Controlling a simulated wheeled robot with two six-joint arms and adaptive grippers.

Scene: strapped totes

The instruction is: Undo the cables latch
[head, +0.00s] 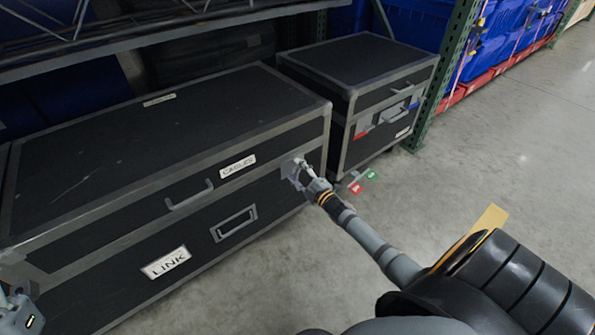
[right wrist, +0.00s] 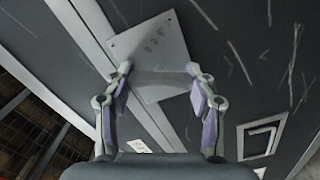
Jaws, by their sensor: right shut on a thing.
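The large black case (head: 110,190) with grey metal edges carries a CABLES label (head: 238,166) on its upper front and a LINK label (head: 166,263) lower down. The cables latch (head: 291,162) is a grey plate near the right end of the case's front, and its lid is down. My right gripper (head: 302,172) is shut on the latch. In the right wrist view, the latch plate (right wrist: 150,45) shows between and beyond the fingertips of the right gripper (right wrist: 157,76). Part of my left gripper (head: 20,315) shows at the lower left corner; its fingers cannot be made out.
A smaller black case (head: 360,62) stands to the right, with red and green tags (head: 357,188) near its foot. A green rack post (head: 437,80) stands beside it. A shelf beam (head: 130,38) runs above the cases. The concrete floor (head: 490,150) at right is clear.

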